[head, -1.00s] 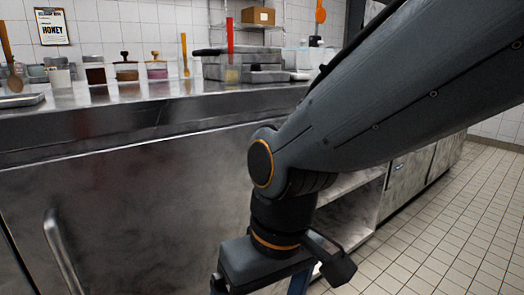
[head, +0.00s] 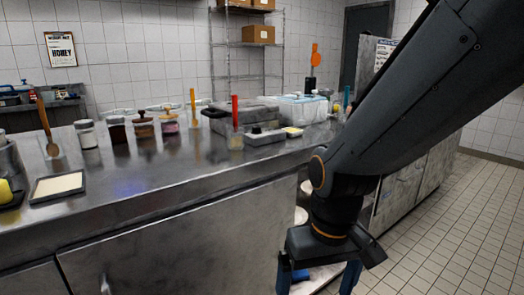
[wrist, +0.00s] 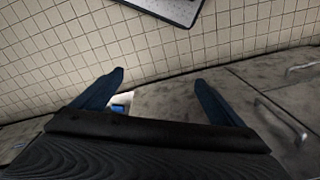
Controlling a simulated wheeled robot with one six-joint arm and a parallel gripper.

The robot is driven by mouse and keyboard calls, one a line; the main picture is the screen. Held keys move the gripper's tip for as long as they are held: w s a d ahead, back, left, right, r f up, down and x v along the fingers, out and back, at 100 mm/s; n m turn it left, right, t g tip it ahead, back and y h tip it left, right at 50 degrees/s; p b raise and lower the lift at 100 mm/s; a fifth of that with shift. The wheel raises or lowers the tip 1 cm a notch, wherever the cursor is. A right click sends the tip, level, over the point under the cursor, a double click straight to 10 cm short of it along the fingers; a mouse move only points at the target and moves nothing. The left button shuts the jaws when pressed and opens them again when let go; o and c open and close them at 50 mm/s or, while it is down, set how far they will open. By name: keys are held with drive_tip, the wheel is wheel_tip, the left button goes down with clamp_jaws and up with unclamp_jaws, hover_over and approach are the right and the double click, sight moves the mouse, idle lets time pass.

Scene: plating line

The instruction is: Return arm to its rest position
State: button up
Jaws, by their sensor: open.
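My gripper (wrist: 160,85) shows in the wrist view with its two blue fingers spread apart and nothing between them. In the head view my arm reaches down from the upper right, and the gripper hangs in front of the counter's right end, beside the open shelf. The blue fingers (head: 318,280) show only in part at the bottom edge of the head view. The wrist view looks down along the cabinet fronts (wrist: 190,115) to the tiled floor (wrist: 60,60).
A wire rack (head: 245,60) stands behind. Tiled floor (head: 450,220) is free at the right.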

drive_tip(key=s+d+r+m+p, duration=0.2)
drive_tip(key=d+r+p, duration=0.7)
drive_tip(key=p, duration=0.5)
wheel_tip(320, 180, up, 3)
drive_tip(key=shift+s+d+f+m+h, duration=0.15)
drive_tip(key=shift+d+f+m+h, duration=0.05)
drive_tip(key=shift+m+h, duration=0.1)
